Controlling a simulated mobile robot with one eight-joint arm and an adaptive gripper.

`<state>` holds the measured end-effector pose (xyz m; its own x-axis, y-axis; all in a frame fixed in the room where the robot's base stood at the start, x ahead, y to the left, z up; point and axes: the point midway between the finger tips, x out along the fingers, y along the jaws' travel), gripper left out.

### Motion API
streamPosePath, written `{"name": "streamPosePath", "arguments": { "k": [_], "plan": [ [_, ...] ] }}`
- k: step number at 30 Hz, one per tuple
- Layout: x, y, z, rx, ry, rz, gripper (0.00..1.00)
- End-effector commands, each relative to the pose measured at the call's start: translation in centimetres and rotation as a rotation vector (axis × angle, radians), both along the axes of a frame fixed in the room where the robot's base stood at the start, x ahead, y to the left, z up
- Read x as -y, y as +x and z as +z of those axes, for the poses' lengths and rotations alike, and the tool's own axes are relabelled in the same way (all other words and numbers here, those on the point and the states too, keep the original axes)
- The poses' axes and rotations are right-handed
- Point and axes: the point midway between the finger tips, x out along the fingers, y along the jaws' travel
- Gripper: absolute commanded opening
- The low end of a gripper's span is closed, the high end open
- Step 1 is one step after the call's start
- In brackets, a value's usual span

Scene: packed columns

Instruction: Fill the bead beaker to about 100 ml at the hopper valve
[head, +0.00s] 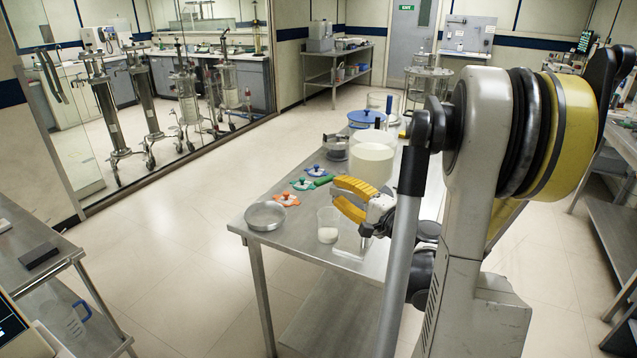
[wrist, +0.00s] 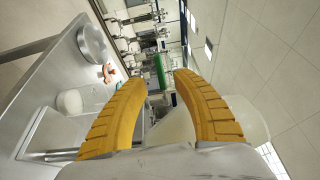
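The clear bead beaker (head: 328,234) stands near the table's front edge with white beads in its lower part; it also shows at left in the wrist view (wrist: 70,103). Its graduation marks are too small to read. The hopper (head: 371,163), a large clear vessel full of white beads, stands behind my gripper, and part of it shows in the wrist view (wrist: 247,118). A green handle (head: 322,181), apparently the valve lever, lies just beyond my fingertips (wrist: 161,70). My gripper (head: 337,192) has its yellow fingers apart, above and behind the beaker, holding nothing. The valve outlet is hidden.
On the steel table (head: 248,228) are a round metal pan (head: 265,216), several small lids with coloured knobs (head: 286,200), a dark clamp ring (head: 337,142) and a blue-lidded vessel (head: 367,117). The floor left of the table is clear.

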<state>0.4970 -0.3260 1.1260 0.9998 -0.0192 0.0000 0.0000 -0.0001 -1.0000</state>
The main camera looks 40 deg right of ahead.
Motion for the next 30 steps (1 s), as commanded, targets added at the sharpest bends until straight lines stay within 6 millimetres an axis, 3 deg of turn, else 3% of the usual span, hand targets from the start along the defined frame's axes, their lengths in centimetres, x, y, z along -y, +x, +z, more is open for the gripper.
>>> {"name": "streamPosePath", "arguments": {
  "k": [3, 9, 22, 25, 30],
  "plan": [
    [-0.1, 2.6, -0.2, 0.0, 0.0, 0.005, 0.34],
    [0.0, 5.6, -0.1, 0.0, 0.0, 0.002, 0.34],
    [0.1, 6.6, 0.0, 0.0, 0.0, 0.0, 0.33],
    [0.1, 6.6, 0.0, 0.0, 0.0, 0.0, 0.03],
    [0.1, 6.6, 0.0, 0.0, 0.0, 0.0, 0.0]
  ]
}}
